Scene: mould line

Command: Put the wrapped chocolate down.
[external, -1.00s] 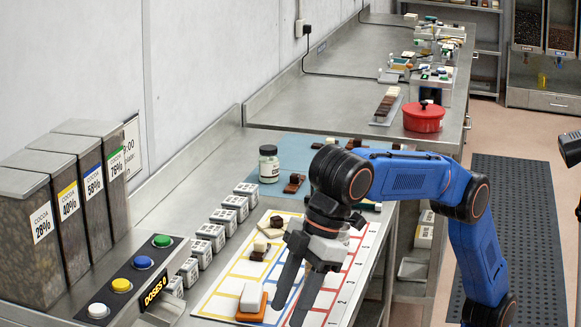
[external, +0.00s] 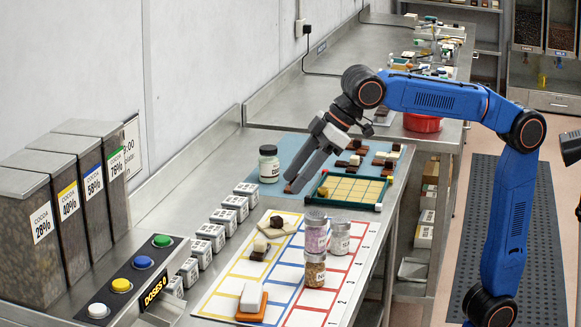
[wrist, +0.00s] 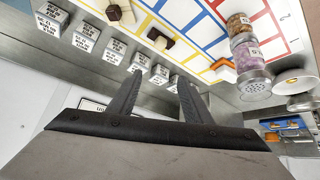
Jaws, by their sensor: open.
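My gripper (external: 293,187) is open, its fingers slanting down over the left part of the blue mat (external: 303,143). In the wrist view the fingers (wrist: 160,78) stand apart with nothing between them. I cannot pick out with certainty which piece is the wrapped chocolate. A dark piece near the fingertips is mostly hidden by them. On the grid board (external: 222,297) are a dark piece with a cream top (external: 260,250), a pale slab with a dark piece (external: 277,228), and a white block (external: 251,296) on an orange base (external: 262,311).
Glass jars (external: 315,238) stand upright on the board's right side. A dark-lidded jar (external: 268,163) stands left of my fingers. A green-framed yellow tray (external: 352,190) lies to their right. Several white labelled boxes (external: 222,217) line the board's left; a red pot (external: 422,123) is behind.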

